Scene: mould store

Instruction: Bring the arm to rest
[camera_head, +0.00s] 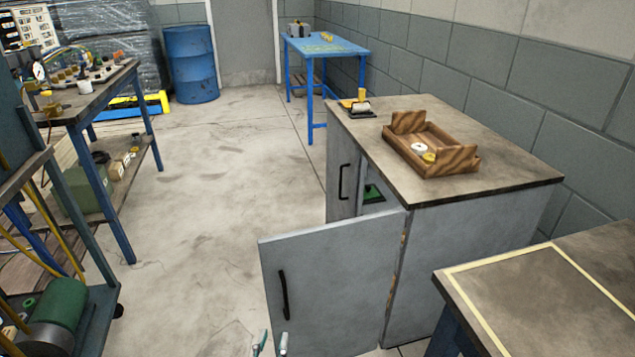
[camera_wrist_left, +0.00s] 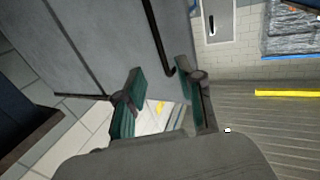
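My left gripper (camera_head: 271,345) shows only by its fingertips at the bottom edge of the head view, in front of the lower part of an open grey cabinet door (camera_head: 340,265). In the left wrist view the same gripper (camera_wrist_left: 160,82) has its two green-padded fingers apart, with nothing held between them. The door's black bar handle (camera_wrist_left: 153,35) shows beyond the fingers, its end close to the right-hand finger; I cannot tell if they touch. In the head view the handle (camera_head: 284,295) is just above the fingertips. My right gripper is in neither view.
The grey cabinet (camera_head: 470,200) carries a wooden tray (camera_head: 405,150) on its top. A taped worktop (camera_head: 570,300) stands at front right. A workbench (camera_head: 85,100) stands at left, a blue table (camera_head: 325,45) and blue barrel (camera_head: 190,65) behind. The middle floor is clear.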

